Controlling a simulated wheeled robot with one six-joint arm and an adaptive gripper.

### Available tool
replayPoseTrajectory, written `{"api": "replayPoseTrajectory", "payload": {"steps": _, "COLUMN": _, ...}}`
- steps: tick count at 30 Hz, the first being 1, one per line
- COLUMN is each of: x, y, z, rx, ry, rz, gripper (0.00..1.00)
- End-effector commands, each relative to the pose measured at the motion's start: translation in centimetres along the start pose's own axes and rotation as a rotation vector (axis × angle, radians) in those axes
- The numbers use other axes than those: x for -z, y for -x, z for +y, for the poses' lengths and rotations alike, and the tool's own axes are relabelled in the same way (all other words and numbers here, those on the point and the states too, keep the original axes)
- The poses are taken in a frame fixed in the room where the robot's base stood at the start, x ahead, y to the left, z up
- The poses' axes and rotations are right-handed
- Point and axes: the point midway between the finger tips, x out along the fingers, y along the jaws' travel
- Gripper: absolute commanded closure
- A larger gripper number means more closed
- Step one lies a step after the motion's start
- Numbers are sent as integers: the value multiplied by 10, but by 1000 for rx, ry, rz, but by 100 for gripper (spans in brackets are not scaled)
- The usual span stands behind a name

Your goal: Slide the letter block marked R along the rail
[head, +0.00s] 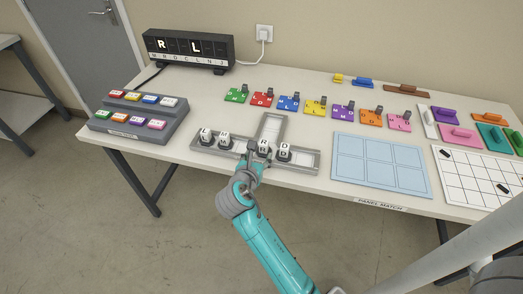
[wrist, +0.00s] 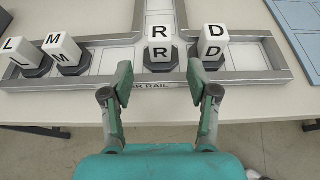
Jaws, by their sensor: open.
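The letter block marked R (wrist: 160,46) is a white cube on a dark base, on the grey rail (wrist: 100,82), at the foot of the rail's branch running away from me. Block D (wrist: 213,45) stands beside it on the right. Blocks M (wrist: 62,52) and L (wrist: 27,54) stand to the left. In the head view, the R block (head: 264,146) is partly covered by my gripper (head: 257,152). In the wrist view my gripper (wrist: 160,82) is open and empty, its fingertips on the near side of R, apart from it.
A dark display (head: 188,48) shows R and L lit. A button console (head: 138,116) stands left of the rail. Coloured tiles (head: 289,102) lie behind it. A blue panel (head: 380,164) lies to the right. The branch's far part (head: 272,123) is empty.

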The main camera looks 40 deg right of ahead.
Motion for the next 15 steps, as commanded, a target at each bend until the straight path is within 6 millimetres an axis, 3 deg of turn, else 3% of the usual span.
{"api": "replayPoseTrajectory", "payload": {"steps": 6, "x": 0, "y": 29, "z": 0, "rx": -2, "ry": 0, "rz": 0, "gripper": 41}}
{"api": "replayPoseTrajectory", "payload": {"steps": 15, "x": 0, "y": 36, "z": 0, "rx": 0, "ry": 0, "rz": 1, "gripper": 41}}
